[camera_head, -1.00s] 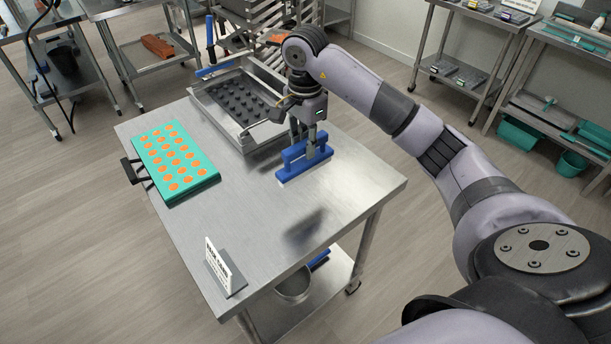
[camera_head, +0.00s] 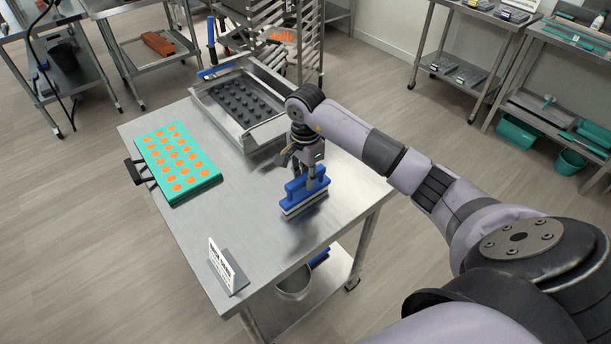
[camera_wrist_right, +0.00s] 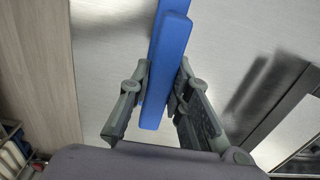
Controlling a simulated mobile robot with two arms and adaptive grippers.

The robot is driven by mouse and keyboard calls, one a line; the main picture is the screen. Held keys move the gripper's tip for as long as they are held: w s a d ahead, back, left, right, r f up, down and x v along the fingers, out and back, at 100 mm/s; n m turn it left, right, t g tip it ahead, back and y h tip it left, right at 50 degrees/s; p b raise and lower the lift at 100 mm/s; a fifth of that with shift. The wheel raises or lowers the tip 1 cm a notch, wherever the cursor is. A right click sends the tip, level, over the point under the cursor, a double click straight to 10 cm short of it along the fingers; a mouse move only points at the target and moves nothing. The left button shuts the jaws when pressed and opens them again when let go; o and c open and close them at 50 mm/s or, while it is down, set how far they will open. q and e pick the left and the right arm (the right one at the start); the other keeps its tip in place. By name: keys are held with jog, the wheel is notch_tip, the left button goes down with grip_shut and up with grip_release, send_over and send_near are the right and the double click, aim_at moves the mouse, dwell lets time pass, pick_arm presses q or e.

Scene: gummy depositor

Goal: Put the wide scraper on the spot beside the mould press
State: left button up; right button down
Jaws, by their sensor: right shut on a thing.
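The wide scraper (camera_head: 304,196) has a blue handle frame and a pale lower edge. It is over the steel table, right of the middle. My right gripper (camera_head: 313,175) is shut on its blue handle from above. In the right wrist view the blue handle (camera_wrist_right: 165,70) runs between the two fingers of my right gripper (camera_wrist_right: 155,95). A dark blurred reflection lies on the table below the scraper; I cannot tell how large the gap is. The mould press (camera_head: 243,104), a steel frame with dark studs and a blue lever, stands at the table's far end. My left gripper is not in view.
A teal mould with orange fillings (camera_head: 178,160) lies on the table's left side, with a black handle past the edge. A small sign (camera_head: 226,266) stands at the near corner. The table's middle (camera_head: 235,215) is clear. A rack stands behind the press.

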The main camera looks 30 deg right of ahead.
jog(key=shift+f, duration=0.2)
jog(key=c, duration=1.5)
grip_release()
jog(key=shift+r, duration=0.1)
jog(key=shift+r, duration=0.1)
notch_tip(320, 180, up, 12)
jog(key=b, duration=0.3)
jog(key=shift+a, duration=0.1)
